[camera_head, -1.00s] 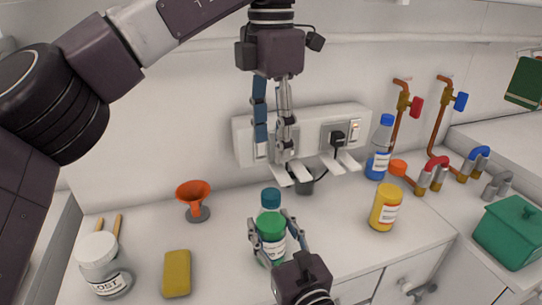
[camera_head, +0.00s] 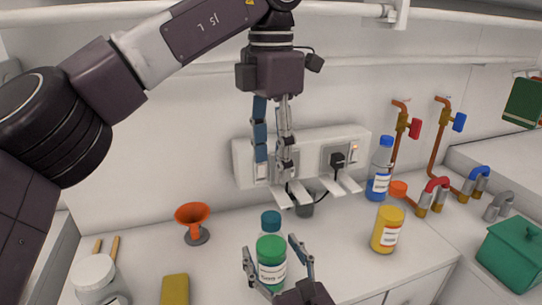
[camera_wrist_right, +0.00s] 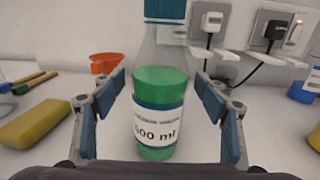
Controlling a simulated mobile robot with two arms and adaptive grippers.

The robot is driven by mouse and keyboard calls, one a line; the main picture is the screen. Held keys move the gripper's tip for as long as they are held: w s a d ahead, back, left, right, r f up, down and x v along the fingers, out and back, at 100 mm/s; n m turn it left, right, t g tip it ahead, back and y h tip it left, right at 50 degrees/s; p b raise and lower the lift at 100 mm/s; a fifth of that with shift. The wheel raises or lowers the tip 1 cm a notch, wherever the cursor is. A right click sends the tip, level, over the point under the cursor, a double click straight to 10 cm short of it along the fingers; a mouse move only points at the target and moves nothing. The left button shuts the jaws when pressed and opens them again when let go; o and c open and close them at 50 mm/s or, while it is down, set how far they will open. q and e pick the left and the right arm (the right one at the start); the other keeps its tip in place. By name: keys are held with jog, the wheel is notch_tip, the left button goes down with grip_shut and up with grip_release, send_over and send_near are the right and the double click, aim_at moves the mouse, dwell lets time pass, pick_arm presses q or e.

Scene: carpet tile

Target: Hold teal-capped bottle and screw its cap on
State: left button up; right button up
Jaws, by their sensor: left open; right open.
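The teal-capped bottle (camera_head: 272,270) stands upright on the counter, with green liquid inside and a white 500 ml label. It also shows in the right wrist view (camera_wrist_right: 160,85). Its teal cap (camera_head: 271,220) sits on top; whether it is tight cannot be told. My right gripper (camera_head: 270,246) is open, one finger on each side of the bottle; the wrist view shows gaps between the fingers and the bottle. My left gripper (camera_head: 273,166) is open and empty, pointing down above and behind the bottle, in front of the wall socket panel.
An orange funnel (camera_head: 192,214), yellow sponge (camera_head: 174,290) and white-lidded jar (camera_head: 95,272) are at left. A yellow bottle (camera_head: 387,230) and blue-capped bottle (camera_head: 380,170) stand right, near pipes and a green box (camera_head: 512,255). The socket panel (camera_head: 243,160) has plugs.

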jog(key=v, duration=1.1)
jog(key=shift+s, duration=0.15)
jog(key=shift+d, duration=0.1)
